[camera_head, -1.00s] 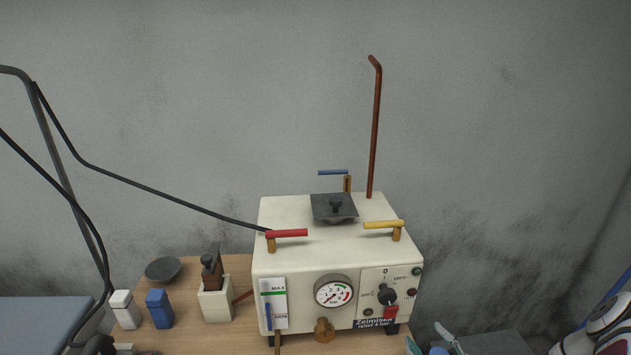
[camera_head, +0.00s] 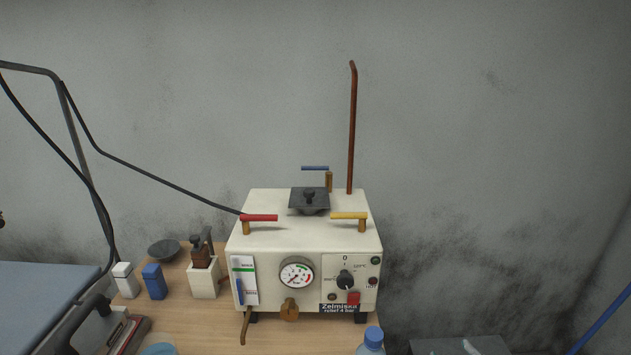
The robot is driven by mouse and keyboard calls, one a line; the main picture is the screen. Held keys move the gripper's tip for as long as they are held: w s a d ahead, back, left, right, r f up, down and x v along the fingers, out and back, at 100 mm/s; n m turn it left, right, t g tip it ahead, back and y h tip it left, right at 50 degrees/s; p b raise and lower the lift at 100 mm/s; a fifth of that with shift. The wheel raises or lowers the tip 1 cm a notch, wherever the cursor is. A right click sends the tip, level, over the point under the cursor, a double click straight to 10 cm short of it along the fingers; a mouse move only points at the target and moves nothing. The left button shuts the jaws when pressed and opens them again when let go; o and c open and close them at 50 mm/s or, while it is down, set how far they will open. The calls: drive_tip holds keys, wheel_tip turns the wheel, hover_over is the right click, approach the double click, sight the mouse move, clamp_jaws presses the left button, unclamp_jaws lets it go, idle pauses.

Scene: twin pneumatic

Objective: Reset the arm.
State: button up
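My gripper and my arm do not show in the current head view. The cream Zelmiska machine (camera_head: 312,238) stands on the wooden table, with a red lever (camera_head: 259,218), a yellow lever (camera_head: 349,216) and a blue lever (camera_head: 315,168) on top. A dark square lid (camera_head: 309,199) with a knob sits between them. The front carries a round gauge (camera_head: 296,274), a black dial (camera_head: 345,281) and a red switch (camera_head: 353,298).
Left of the machine on the table (camera_head: 200,325) are a white holder (camera_head: 204,281), a blue block (camera_head: 154,282), a white block (camera_head: 125,280) and a dark bowl (camera_head: 164,250). A blue-capped bottle (camera_head: 373,338) stands at the front. A copper pipe (camera_head: 352,125) rises behind.

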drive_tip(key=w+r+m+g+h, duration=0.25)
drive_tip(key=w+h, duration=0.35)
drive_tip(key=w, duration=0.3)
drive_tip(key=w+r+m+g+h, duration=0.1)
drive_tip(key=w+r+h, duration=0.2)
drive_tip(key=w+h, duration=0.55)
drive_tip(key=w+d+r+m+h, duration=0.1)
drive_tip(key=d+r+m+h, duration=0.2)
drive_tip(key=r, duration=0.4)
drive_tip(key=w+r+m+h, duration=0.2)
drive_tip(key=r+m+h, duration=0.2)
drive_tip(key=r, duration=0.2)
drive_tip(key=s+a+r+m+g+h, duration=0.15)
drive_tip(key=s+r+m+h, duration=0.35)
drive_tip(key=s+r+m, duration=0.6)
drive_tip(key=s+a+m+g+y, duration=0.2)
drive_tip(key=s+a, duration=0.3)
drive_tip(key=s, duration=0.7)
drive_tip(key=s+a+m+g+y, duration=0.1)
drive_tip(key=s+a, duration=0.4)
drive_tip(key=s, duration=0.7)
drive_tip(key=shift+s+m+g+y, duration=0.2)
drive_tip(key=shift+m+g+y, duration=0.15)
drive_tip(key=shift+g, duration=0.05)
